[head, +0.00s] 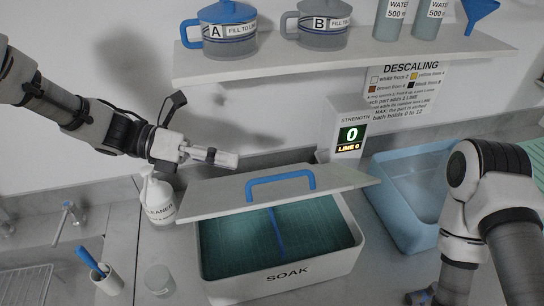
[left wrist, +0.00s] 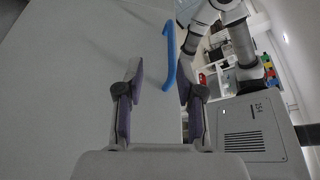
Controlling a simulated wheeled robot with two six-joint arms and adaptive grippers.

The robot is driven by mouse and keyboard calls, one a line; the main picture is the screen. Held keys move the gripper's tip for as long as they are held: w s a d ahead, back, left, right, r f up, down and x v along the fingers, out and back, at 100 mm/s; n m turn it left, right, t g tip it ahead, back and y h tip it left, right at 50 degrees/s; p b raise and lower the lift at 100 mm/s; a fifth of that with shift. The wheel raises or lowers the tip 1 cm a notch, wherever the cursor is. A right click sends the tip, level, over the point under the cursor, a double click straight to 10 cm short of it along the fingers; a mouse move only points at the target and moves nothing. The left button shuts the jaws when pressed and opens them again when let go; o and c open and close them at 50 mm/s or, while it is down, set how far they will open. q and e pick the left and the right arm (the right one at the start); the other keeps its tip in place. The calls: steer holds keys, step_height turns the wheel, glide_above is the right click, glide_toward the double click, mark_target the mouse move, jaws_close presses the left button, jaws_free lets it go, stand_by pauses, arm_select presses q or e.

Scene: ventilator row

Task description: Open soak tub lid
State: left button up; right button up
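The soak tub (head: 287,277) is a white box labelled SOAK, with teal liquid and a blue divider inside. Its grey lid (head: 220,198) is partly open: it covers the back of the tub and leaves the front uncovered. A blue bar handle (head: 281,185) is on the lid; it also shows in the left wrist view (left wrist: 170,55). My left gripper (head: 228,159) is just above the lid, left of the handle. In the left wrist view its fingers (left wrist: 160,80) are apart, with the handle ahead between them, nearer the right finger. My right gripper's fingers are not clearly visible.
A cleaner bottle (head: 158,200) stands left of the tub, near a clear jar (head: 158,279) and a brush cup (head: 107,280). A strength display (head: 348,140) stands behind right. A blue basin (head: 400,190) is at right. A shelf (head: 330,58) with jugs hangs above.

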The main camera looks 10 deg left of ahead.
mark_target(273, 176)
arm_select(q)
steer(key=s+d, duration=0.1)
steer(key=d+b, duration=0.1)
steer(key=d, duration=0.1)
steer(key=s+d, duration=0.1)
steer(key=d, duration=0.1)
steer(key=shift+s+d+f+b, duration=0.1)
steer(key=shift+s+f+b, duration=0.1)
steer(key=shift+s+b, duration=0.15)
steer(key=w+d, duration=0.1)
steer(key=w+d+f, duration=0.1)
steer(key=shift+w+d, duration=0.1)
steer(key=shift+d, duration=0.3)
steer(key=shift+a, duration=0.1)
steer(key=shift+s+r, duration=0.15)
steer(key=shift+s, duration=0.25)
steer(key=shift+c, duration=1)
steer(key=shift+s, duration=0.1)
jaws_close()
steer(key=shift+w, duration=0.3)
steer(key=shift+s, duration=0.15)
arm_select(e)
steer(key=shift+s+d+f, duration=0.2)
steer(key=shift+s+f, duration=0.5)
steer(key=shift+f, duration=0.3)
